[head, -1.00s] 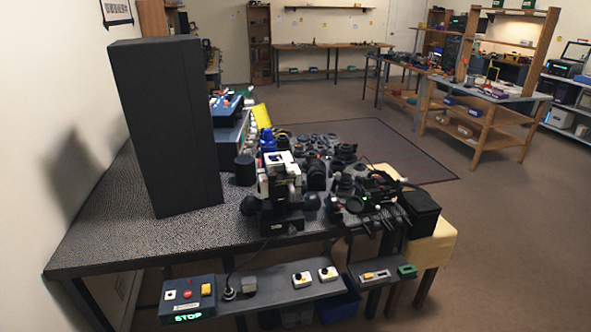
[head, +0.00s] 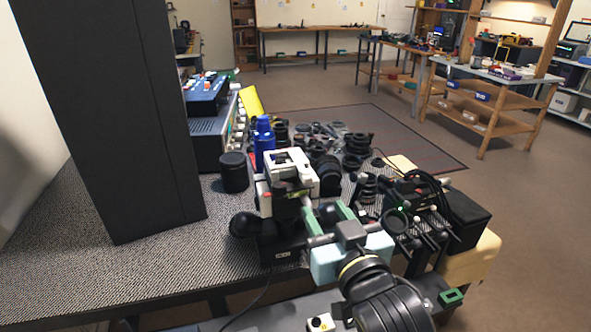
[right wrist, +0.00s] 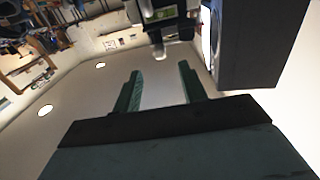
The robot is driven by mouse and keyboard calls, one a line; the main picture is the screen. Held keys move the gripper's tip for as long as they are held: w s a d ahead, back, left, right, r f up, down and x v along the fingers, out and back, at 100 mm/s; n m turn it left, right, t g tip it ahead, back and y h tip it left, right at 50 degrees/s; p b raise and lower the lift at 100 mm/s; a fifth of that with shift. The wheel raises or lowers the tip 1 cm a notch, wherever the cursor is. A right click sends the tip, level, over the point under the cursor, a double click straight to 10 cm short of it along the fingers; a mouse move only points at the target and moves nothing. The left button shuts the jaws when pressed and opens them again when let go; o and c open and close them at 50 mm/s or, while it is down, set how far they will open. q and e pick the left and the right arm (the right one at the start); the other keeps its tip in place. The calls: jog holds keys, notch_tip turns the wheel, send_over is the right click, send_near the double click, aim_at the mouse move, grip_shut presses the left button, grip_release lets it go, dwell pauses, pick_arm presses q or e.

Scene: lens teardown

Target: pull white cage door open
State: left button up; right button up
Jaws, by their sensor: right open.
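The white cage (head: 290,165) is a white-framed device on a black base on the patterned table. It also shows at the top of the right wrist view (right wrist: 165,14), with a small pale part (right wrist: 172,50) sticking out toward the fingers. I cannot tell which part is its door or whether it is open. My right gripper (head: 328,208) is at the cage's near right side in the head view, its green fingers apart. In the right wrist view the space between the fingers (right wrist: 160,82) is empty, and the cage lies beyond the tips. My left gripper is not in view.
A tall black cabinet (head: 115,110) stands left of the cage. A black cylinder (head: 233,172) and a blue bottle (head: 264,140) stand behind the cage. Lens parts (head: 356,145) crowd the table behind and right. Cables and black tools (head: 420,205) lie to the right. Bare tabletop (head: 70,240) is at left.

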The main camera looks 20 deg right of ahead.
aim_at(303, 170)
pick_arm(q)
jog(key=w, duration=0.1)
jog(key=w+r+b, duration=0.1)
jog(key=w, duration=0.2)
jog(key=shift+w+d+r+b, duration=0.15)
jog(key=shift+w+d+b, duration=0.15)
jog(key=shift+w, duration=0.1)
pick_arm(e)
jog(key=w, duration=0.8)
jog(key=w+r, duration=0.1)
jog(key=w, duration=0.4)
jog(key=shift+w+a, duration=0.1)
jog(key=shift+a, duration=0.05)
grip_shut()
